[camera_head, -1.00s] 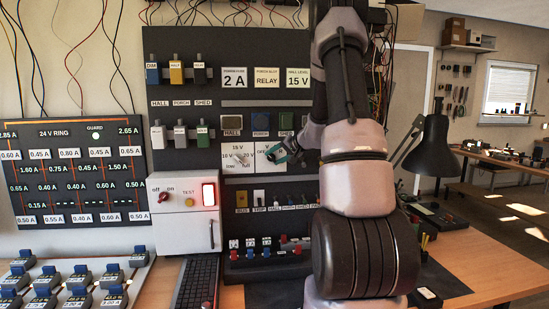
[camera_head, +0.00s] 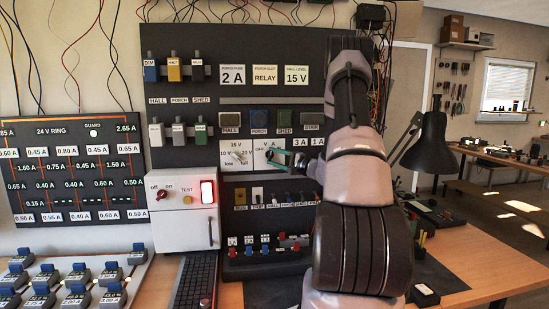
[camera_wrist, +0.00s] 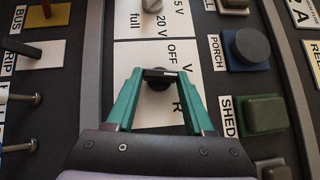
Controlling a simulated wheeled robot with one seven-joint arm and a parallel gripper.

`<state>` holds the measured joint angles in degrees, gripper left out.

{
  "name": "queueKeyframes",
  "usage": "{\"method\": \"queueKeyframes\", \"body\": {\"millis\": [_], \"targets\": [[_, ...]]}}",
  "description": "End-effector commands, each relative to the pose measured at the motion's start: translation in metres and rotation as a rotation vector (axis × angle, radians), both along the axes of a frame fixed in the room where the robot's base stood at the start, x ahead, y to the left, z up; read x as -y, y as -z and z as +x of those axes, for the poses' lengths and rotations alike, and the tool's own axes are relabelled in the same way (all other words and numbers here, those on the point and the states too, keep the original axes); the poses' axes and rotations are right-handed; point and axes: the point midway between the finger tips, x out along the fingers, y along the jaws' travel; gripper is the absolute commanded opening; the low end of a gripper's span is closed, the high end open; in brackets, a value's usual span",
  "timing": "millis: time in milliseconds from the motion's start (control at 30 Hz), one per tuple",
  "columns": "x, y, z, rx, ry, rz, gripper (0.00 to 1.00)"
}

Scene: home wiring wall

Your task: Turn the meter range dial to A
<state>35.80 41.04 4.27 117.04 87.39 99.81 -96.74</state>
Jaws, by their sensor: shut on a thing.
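The meter range dial (camera_wrist: 158,82) is a dark round knob with a raised bar, on a white plate (camera_wrist: 132,105) in the wrist view. OFF, V and R are legible around it; I cannot make out an A there. A pale mark on the bar lies toward the right, on the V side. My gripper (camera_wrist: 159,73) has its two teal fingers at the two ends of the bar, shut on it. In the head view, my gripper (camera_head: 277,158) is at the meter plate (camera_head: 259,143), and its fingers hide the dial.
Left of the meter plate is another plate with a voltage knob (camera_head: 238,156). In the wrist view, a blue PORCH button (camera_wrist: 250,46) and a green SHED button (camera_wrist: 263,114) stand close to the right finger. A white box with a lit red switch (camera_head: 208,193) stands at lower left.

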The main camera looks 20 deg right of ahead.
Motion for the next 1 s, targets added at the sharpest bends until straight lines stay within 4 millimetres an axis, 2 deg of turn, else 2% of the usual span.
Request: {"method": "queueKeyframes", "body": {"millis": [400,933,967,1000], "targets": [[-0.0001,0.0044,-0.0004,0.047,0.001,0.172,0.0],[-0.0007,0.0043,-0.0003,0.053,0.0,0.193,0.0],[-0.0007,0.0044,-0.0003,0.053,0.0,0.193,0.56],[-0.0007,0.0043,-0.0003,0.053,0.0,0.193,0.72]]}}
